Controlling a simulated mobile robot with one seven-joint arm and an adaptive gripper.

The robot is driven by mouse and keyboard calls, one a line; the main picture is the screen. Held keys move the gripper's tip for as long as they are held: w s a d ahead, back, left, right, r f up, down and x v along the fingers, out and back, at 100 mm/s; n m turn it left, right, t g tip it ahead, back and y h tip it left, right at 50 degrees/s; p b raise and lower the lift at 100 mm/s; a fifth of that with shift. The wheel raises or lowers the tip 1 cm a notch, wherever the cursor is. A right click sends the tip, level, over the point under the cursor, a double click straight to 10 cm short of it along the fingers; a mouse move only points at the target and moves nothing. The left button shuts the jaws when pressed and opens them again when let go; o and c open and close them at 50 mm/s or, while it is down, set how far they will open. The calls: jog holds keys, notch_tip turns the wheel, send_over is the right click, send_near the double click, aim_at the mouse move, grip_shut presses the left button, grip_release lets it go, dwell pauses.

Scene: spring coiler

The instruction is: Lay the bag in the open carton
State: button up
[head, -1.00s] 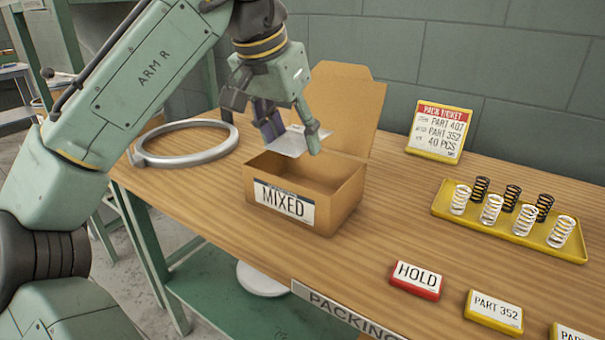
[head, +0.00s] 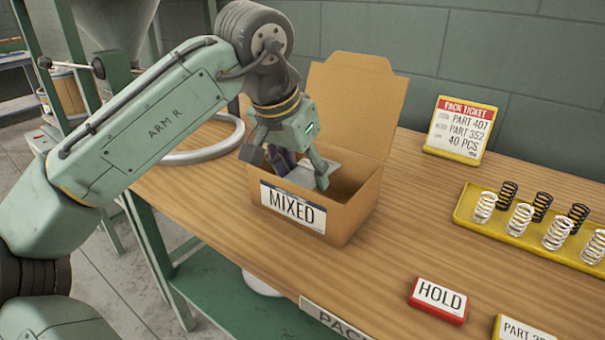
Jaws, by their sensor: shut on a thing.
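The open carton (head: 352,222) stands on the bench with its lid raised at the back and a label reading MIXED on its front. My gripper (head: 302,172) is at the carton's mouth, tilted down, with its fingers partly below the rim. It is shut on the bag (head: 318,172), which shows as a pale grey flat piece between the fingers. Much of the bag is hidden by the fingers and the carton's front wall. I cannot tell whether the bag touches the carton's floor.
A grey ring (head: 205,152) lies on the bench left of the carton. A pack ticket (head: 460,130) stands behind to the right. A yellow tray (head: 470,222) with several springs and a red HOLD sign (head: 438,299) are at right. Bare bench lies right of the carton.

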jog(key=shift+f, duration=0.35)
jog(key=shift+f, duration=0.6)
jog(key=o, duration=1.3)
jog(key=shift+c, duration=0.2)
jog(key=shift+r, duration=0.35)
jog(key=v, duration=1.2)
jog(key=shift+r, duration=0.3)
